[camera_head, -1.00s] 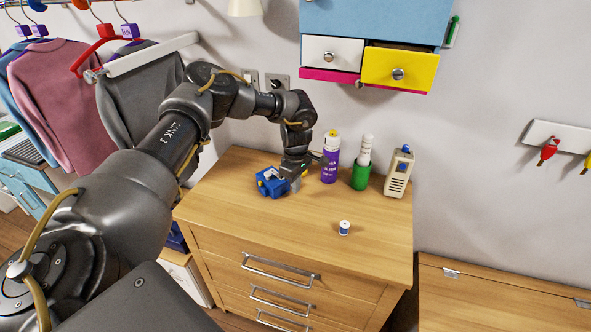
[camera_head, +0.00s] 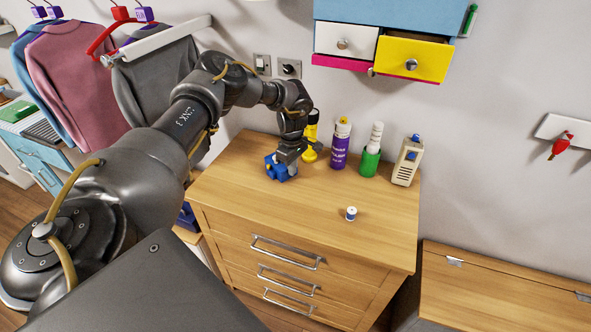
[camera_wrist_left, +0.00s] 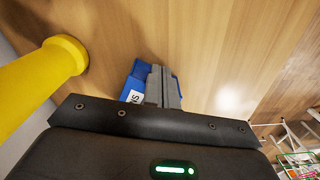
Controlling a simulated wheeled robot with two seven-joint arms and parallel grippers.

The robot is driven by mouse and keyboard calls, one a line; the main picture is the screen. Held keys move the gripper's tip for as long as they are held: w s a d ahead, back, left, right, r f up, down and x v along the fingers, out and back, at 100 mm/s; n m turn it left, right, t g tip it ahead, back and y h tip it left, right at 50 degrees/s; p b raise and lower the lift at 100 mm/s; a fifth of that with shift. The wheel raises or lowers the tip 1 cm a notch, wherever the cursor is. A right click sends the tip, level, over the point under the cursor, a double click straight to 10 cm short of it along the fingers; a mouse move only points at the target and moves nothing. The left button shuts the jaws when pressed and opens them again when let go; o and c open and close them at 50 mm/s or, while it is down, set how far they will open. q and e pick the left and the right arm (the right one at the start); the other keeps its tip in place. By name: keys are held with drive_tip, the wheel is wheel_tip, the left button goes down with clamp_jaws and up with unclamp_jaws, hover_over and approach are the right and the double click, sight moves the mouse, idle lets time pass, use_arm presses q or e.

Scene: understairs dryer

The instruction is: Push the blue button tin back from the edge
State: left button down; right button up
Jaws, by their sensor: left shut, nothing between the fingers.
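The blue button tin (camera_head: 280,171) sits on the dresser top near its left edge in the head view. It also shows in the left wrist view (camera_wrist_left: 130,88), partly hidden behind the fingers, with a bit of white lettering. My left gripper (camera_head: 289,159) points down at the tin, over its right side as seen from the head. In the left wrist view the two grey fingers (camera_wrist_left: 165,74) are together, with nothing between them, close against the tin. I cannot tell whether they touch it. My right gripper is not in view.
A yellow bottle (camera_head: 311,140) stands just behind the gripper. A small spool (camera_head: 351,214) stands nearer the front.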

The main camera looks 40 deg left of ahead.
use_arm(q)
drive_tip(key=shift+s+a, duration=0.1)
drive_tip(key=shift+a, duration=0.45)
drive_tip(key=shift+d, duration=0.15)
drive_tip(key=shift+d+r+p, duration=0.1)
drive_tip(key=shift+d+p, duration=0.25)
drive_tip(key=d+p, duration=0.1)
drive_tip(key=d, duration=0.1)
drive_tip(key=shift+d, duration=0.4)
wheel_tip(320, 180, up, 10)
drive_tip(key=b, duration=0.2)
drive_tip(key=shift+d+b, duration=0.15)
drive_tip(key=shift+b, duration=0.25)
